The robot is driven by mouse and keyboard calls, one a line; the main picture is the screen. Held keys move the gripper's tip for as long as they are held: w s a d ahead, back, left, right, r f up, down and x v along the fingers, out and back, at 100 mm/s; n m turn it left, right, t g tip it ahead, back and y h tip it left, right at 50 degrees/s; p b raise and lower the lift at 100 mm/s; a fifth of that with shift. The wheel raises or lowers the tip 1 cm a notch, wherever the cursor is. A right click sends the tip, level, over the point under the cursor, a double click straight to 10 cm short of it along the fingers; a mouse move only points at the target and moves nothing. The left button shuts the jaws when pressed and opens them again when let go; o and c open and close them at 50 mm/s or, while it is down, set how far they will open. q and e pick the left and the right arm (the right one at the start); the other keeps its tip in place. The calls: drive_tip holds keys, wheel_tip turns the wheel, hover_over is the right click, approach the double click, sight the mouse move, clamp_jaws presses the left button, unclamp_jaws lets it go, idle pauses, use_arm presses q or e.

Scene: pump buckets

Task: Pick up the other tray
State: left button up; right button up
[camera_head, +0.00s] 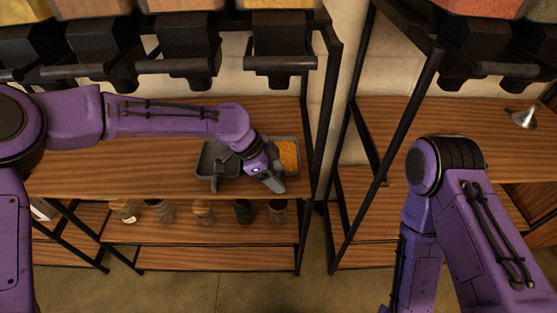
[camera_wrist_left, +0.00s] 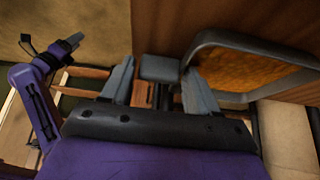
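A grey tray (camera_head: 206,160) with no visible contents sits on the wooden shelf. To its right is a tray with orange grains (camera_head: 288,153), which shows large in the left wrist view (camera_wrist_left: 255,70). My left gripper (camera_head: 244,183) is in front of both and hides the gap between them. In the left wrist view its fingers (camera_wrist_left: 157,85) are apart, so it is open. The right finger overlaps the orange tray's near rim; I cannot tell if they touch. My right gripper (camera_wrist_left: 55,48) shows small in the wrist view; its opening is unclear.
Dispensers with black spouts (camera_head: 281,62) hang above the shelf (camera_head: 130,180). Several small jars (camera_head: 203,211) stand on the shelf below. A black rack post (camera_head: 306,200) is close to the trays' right. A metal funnel (camera_head: 521,118) lies on the right rack's shelf.

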use_arm(q)
drive_tip(key=c, duration=0.7)
